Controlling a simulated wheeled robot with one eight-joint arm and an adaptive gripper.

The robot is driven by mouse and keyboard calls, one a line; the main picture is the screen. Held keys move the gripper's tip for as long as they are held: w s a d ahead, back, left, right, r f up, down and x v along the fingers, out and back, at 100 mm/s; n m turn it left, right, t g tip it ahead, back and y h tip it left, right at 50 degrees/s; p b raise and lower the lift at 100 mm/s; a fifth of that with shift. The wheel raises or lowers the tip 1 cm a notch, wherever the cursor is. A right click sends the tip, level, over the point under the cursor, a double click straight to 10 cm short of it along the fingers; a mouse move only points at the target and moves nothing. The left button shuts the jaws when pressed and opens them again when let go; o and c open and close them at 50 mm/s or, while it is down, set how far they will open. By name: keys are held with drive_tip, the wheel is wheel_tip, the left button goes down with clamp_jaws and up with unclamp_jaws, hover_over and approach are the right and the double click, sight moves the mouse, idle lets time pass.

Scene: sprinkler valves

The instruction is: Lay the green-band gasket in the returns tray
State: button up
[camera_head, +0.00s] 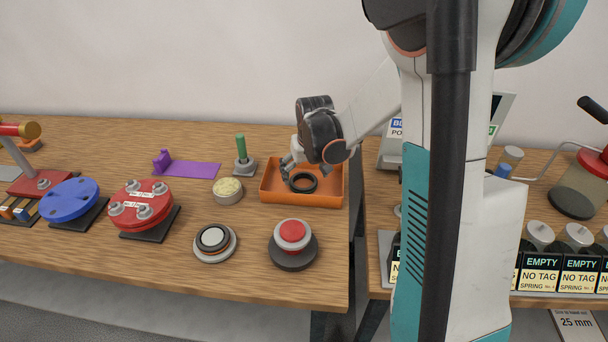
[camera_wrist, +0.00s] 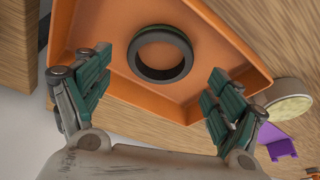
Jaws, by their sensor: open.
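A dark ring gasket (camera_head: 302,182) lies flat inside an orange tray (camera_head: 322,199) on the wooden bench. In the wrist view the gasket (camera_wrist: 160,54) rests on the floor of the tray (camera_wrist: 214,22), near its middle, with a faint greenish line along its upper edge. My gripper (camera_head: 291,170) is over the tray. In the wrist view my gripper (camera_wrist: 158,90) is open, its green-padded fingers spread wide to either side of the gasket, not touching it. Nothing is between the fingers.
A round tin with pale contents (camera_head: 228,190) and a green post on a grey base (camera_head: 242,157) stand left of the tray. A red push button (camera_head: 292,237) stands in front. A purple bracket (camera_head: 190,168) lies farther left. A gap separates the two benches right of the tray.

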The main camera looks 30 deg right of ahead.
drive_tip(key=p+v, duration=0.2)
drive_tip(key=v, duration=0.6)
drive_tip(key=shift+r, duration=0.25)
